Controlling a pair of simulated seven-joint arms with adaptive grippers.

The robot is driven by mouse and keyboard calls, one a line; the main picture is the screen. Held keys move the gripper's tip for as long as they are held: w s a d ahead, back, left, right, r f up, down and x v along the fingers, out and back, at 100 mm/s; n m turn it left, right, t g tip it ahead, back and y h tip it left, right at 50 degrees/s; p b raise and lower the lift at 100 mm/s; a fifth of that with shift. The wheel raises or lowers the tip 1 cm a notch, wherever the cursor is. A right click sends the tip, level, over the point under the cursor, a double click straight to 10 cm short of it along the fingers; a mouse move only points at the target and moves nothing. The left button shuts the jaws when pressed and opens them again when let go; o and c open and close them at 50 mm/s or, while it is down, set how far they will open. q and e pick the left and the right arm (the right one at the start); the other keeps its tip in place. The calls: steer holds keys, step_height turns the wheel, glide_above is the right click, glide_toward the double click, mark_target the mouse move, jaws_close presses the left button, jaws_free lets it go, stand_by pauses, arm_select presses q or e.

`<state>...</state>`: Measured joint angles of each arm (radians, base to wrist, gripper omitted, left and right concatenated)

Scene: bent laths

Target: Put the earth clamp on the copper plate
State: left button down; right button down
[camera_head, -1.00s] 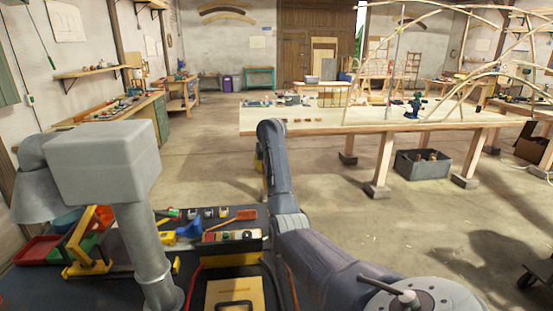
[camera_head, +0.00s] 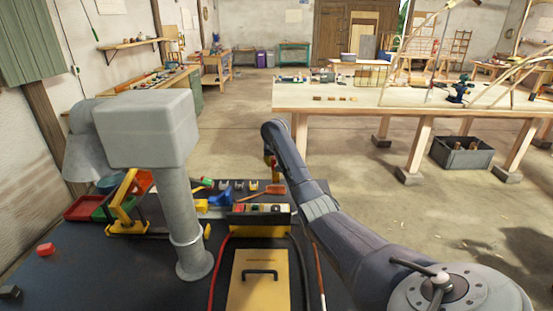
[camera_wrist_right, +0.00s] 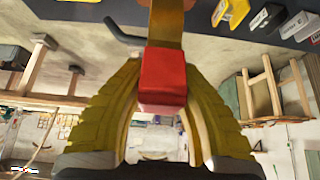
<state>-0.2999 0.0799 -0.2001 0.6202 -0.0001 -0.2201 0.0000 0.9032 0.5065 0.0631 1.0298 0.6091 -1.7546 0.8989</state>
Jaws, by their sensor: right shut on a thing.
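My right gripper (camera_wrist_right: 163,112) has yellow ribbed fingers and is shut on a red block-shaped part, apparently of the earth clamp (camera_wrist_right: 163,78). In the head view the gripper (camera_head: 272,163) is small and partly behind my right arm, above the far edge of the dark bench. A brown, copper-coloured strip, perhaps the copper plate (camera_wrist_right: 166,22), runs behind the red part toward the bench. I cannot tell whether the two touch. An orange-brown piece (camera_head: 275,188) shows on the bench below the gripper. My left gripper is not in view.
The dark bench (camera_head: 110,272) carries a box with red and black cables (camera_head: 259,217), a yellow case (camera_head: 257,282), a yellow stand (camera_head: 126,208), coloured trays (camera_head: 83,208) and a small red block (camera_head: 45,249). The bench's front left is mostly clear.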

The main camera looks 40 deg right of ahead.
steer(key=shift+f, duration=2.15)
steer(key=shift+f, duration=0.25)
stand_by(0.4)
steer(key=c, duration=1)
jaws_free()
steer(key=shift+f, duration=0.1)
steer(key=shift+c, duration=0.2)
